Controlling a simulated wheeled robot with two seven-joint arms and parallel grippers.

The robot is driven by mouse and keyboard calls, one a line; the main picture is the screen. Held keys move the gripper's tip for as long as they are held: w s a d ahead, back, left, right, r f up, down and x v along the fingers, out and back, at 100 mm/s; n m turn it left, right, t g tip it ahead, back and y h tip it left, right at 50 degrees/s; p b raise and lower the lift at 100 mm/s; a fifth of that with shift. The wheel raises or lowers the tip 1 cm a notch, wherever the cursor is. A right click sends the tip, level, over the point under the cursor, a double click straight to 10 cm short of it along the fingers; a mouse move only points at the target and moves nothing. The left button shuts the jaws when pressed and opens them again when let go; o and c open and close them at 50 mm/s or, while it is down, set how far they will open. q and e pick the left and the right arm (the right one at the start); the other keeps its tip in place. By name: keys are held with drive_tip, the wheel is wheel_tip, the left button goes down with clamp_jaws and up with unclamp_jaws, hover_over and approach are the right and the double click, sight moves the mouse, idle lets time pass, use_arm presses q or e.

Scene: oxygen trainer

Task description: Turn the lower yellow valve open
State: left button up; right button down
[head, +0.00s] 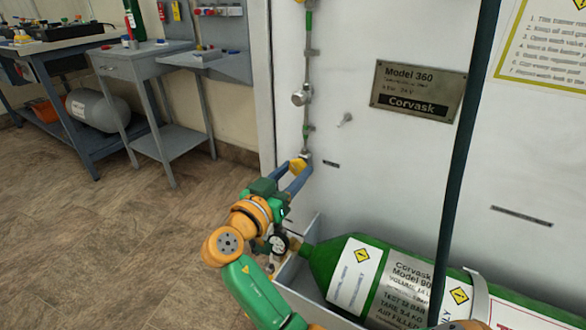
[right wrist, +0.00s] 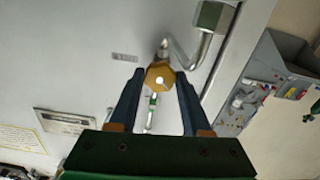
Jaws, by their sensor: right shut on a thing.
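The lower yellow valve (head: 298,165) is a small faceted knob at the bottom of a vertical pipe on the white panel. In the right wrist view the yellow knob (right wrist: 154,70) sits between my fingertips, with a pale round centre. My right gripper (head: 296,174) has its two blue-grey fingers around the knob and is shut on it. It also shows in the right wrist view (right wrist: 159,82), one finger on each side of the knob. How far the valve is turned cannot be told. My left gripper is not in view.
A green gas cylinder (head: 328,262) lies in a grey tray (head: 318,300) below the panel. A dark vertical pole (head: 462,150) crosses the right side. A metal nameplate (head: 418,91) is on the panel. Grey work tables (head: 140,66) stand at the left, with open floor between.

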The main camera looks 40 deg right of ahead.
use_arm(q)
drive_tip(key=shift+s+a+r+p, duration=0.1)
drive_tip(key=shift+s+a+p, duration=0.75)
drive_tip(key=shift+p, duration=0.15)
use_arm(e)
drive_tip(key=shift+r+n, duration=0.1)
drive_tip(key=shift+n, duration=1.9)
drive_tip(key=shift+c, duration=1.8)
unclamp_jaws()
